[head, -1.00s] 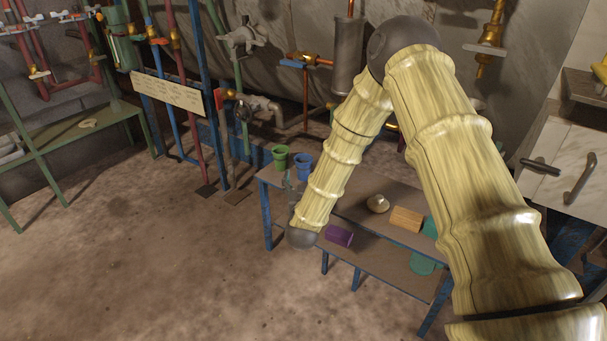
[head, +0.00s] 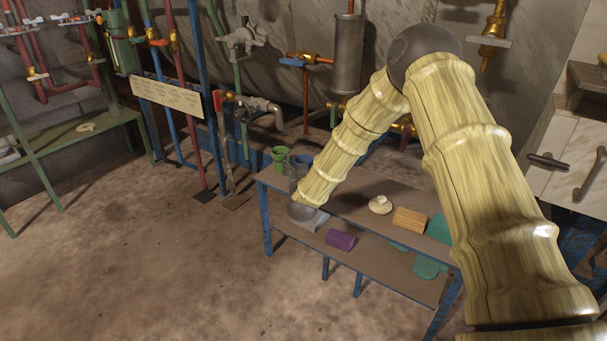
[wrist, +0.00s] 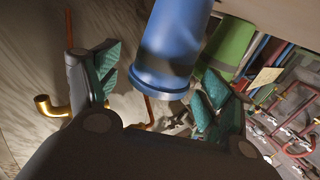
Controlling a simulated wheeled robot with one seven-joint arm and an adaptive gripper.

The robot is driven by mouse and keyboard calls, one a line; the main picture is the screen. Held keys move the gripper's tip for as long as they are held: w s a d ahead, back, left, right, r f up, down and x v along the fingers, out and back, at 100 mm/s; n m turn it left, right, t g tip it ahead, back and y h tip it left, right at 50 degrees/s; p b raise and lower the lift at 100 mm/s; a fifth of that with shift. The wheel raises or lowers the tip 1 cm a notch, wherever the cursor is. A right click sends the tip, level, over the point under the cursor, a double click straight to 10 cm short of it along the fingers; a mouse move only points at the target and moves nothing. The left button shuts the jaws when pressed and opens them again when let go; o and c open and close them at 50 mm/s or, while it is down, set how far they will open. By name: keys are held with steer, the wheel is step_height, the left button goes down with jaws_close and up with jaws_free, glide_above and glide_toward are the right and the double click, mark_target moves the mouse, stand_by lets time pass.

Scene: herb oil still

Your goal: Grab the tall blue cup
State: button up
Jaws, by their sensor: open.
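The tall blue cup (head: 304,160) stands at the far left end of the bench, mostly hidden behind my gripper in the head view. In the wrist view the blue cup (wrist: 172,50) is large and close, in the gap between the two teal-padded fingers. My gripper (wrist: 155,78) is open, with one finger on each side of the cup. I cannot tell whether either finger touches it. In the head view my gripper (head: 295,178) is partly hidden by my own wrist.
A green cup (head: 279,155) stands close left of the blue cup; it also shows in the wrist view (wrist: 232,45). A pale round object (head: 380,205), a wooden block (head: 409,219) and a teal object (head: 438,229) stand rightward. A purple block (head: 340,239) lies on the lower shelf.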

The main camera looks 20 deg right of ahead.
steer(key=shift+c, duration=0.3)
steer(key=c, duration=1.1)
